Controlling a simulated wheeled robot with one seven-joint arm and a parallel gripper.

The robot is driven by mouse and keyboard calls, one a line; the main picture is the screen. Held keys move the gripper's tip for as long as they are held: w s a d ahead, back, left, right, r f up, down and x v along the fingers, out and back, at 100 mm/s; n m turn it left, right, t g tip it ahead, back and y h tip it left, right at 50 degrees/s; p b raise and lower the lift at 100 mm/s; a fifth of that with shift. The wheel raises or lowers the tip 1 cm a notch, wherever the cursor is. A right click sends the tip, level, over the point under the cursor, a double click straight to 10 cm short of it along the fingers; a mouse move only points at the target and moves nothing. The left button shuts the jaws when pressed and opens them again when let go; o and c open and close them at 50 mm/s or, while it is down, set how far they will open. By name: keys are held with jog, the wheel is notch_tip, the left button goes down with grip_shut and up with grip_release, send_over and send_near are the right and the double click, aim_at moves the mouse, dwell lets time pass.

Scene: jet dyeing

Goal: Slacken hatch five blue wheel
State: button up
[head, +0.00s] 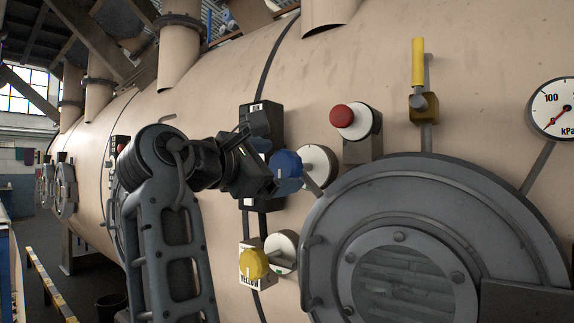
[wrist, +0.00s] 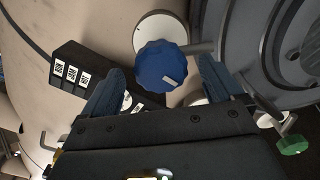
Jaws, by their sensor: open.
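The blue wheel (head: 287,164) is a lobed knob in front of a pale round disc (head: 318,167), left of the big grey round hatch (head: 440,190). My gripper (head: 273,176) is at the blue wheel in the head view, with its fingers partly hidden. In the wrist view, the blue wheel (wrist: 160,66) lies in the gap between the two open dark-blue fingers, near their tips. A gap shows on each side, so neither finger visibly touches it. I cannot tell how deep the wheel sits between them. No hatch number is readable.
A yellow wheel (head: 254,264) with a YELLOW label sits below. A red button (head: 342,116), a yellow-handled valve (head: 418,75) and a kPa gauge (head: 556,108) are above and right. A black box with white tags (wrist: 75,72) stands left of the blue wheel.

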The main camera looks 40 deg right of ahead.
aim_at(281, 165)
jog(key=shift+w+d, duration=0.2)
jog(key=shift+d, duration=0.8)
jog(key=shift+w+d, duration=0.2)
jog(key=shift+d, duration=0.8)
jog(key=c, duration=1)
